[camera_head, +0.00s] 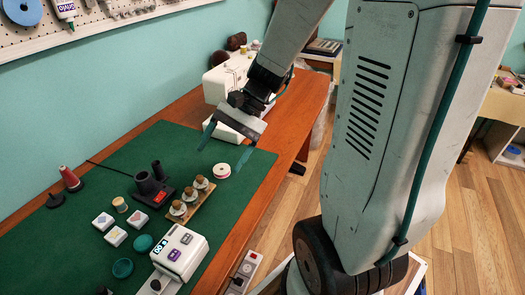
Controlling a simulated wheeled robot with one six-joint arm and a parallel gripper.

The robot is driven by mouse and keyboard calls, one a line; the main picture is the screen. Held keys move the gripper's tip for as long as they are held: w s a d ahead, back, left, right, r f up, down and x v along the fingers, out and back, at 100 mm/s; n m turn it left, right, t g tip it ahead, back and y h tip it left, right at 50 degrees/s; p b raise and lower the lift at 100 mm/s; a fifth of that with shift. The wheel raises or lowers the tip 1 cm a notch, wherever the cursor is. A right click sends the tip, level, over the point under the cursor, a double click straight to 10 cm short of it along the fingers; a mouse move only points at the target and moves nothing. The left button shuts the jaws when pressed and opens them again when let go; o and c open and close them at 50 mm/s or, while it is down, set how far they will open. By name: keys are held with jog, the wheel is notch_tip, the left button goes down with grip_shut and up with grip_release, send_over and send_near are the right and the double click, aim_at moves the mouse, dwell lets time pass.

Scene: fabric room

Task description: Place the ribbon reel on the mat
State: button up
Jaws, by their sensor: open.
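The ribbon reel (221,171) is a small white disc with a reddish edge. It appears to lie flat on the green mat (128,168), near the mat's right side. My gripper (218,166) is open, pointing down, with one teal finger to the left of the reel and the other to its right. The fingers look apart from the reel; their exact height above the mat is hard to tell.
A wooden rack of several spools (191,199) and a dark holder (152,187) stand left of the reel. A white device (181,250) sits at the front. A sewing machine (228,80) stands behind. The mat's back part is clear.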

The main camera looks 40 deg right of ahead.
jog(key=s+r+n+h, duration=0.4)
jog(key=s+n, duration=0.1)
jog(key=s, duration=0.2)
jog(key=s+r+n+t+h, duration=0.1)
jog(key=s+r+n+h, duration=0.3)
jog(key=s+n, duration=0.2)
jog(key=shift+s+a+r+h, duration=0.3)
jog(key=shift+s+a, duration=0.1)
jog(key=shift+s, duration=0.15)
